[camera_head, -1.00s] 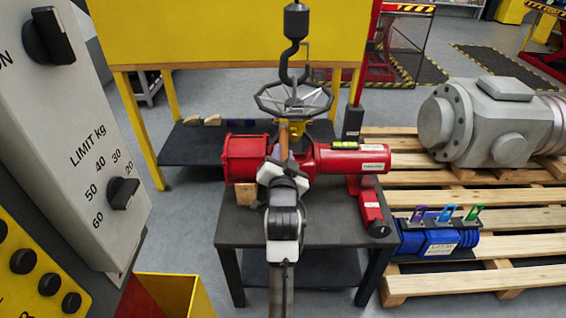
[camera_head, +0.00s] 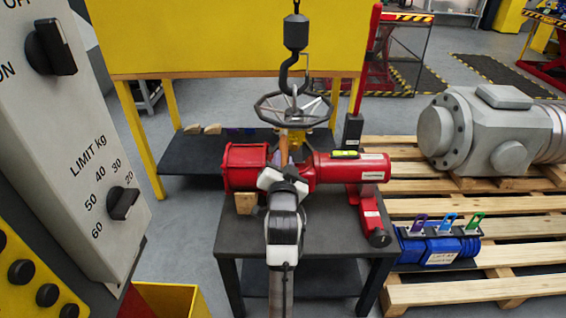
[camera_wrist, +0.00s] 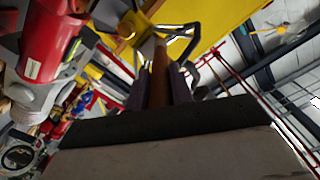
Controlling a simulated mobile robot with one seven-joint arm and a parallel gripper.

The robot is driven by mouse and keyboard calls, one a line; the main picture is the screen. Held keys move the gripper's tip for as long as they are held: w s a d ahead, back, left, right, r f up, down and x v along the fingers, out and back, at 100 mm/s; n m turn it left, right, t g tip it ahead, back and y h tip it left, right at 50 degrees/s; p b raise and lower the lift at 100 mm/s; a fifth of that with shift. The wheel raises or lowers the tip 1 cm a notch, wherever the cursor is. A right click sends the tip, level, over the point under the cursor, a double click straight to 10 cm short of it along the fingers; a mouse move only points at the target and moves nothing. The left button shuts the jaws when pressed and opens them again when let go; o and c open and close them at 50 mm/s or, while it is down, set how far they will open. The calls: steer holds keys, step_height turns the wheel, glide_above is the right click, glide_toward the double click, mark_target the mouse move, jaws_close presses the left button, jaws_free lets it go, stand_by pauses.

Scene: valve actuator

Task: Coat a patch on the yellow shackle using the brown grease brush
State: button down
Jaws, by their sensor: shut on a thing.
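The red valve actuator (camera_head: 245,168) lies on a dark table, under a grey handwheel (camera_head: 268,107) and a crane hook (camera_head: 285,75). A yellow shackle (camera_head: 298,138) shows just below the handwheel, partly hidden by my arm and the brush. My gripper (camera_head: 284,163) is shut on the brown grease brush (camera_head: 283,150), in front of the shackle. In the wrist view the brush handle (camera_wrist: 160,75) stands between the two dark fingers, its far end close to a yellow part (camera_wrist: 143,32), probably the shackle. I cannot tell whether they touch.
A grey control panel (camera_head: 75,140) fills the left. A yellow bin (camera_head: 185,300) stands low at left. A wooden pallet (camera_head: 490,215) at right bears a grey valve body (camera_head: 490,135) and a blue cylinder (camera_head: 440,248). A green level (camera_head: 345,154) rests on the actuator.

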steer(key=shift+w, duration=0.8)
steer(key=d+p, duration=0.1)
steer(key=d, duration=0.5)
steer(key=shift+d, duration=0.2)
stand_by(0.3)
steer(key=shift+a+p, duration=0.7)
steer(key=shift+a, duration=2.6)
steer(key=shift+r, duration=0.1)
steer(key=shift+d, duration=0.1)
steer(key=d, duration=0.6)
steer(key=shift+d+p, duration=0.2)
steer(key=shift+p, duration=0.25)
steer(key=shift+a, duration=0.15)
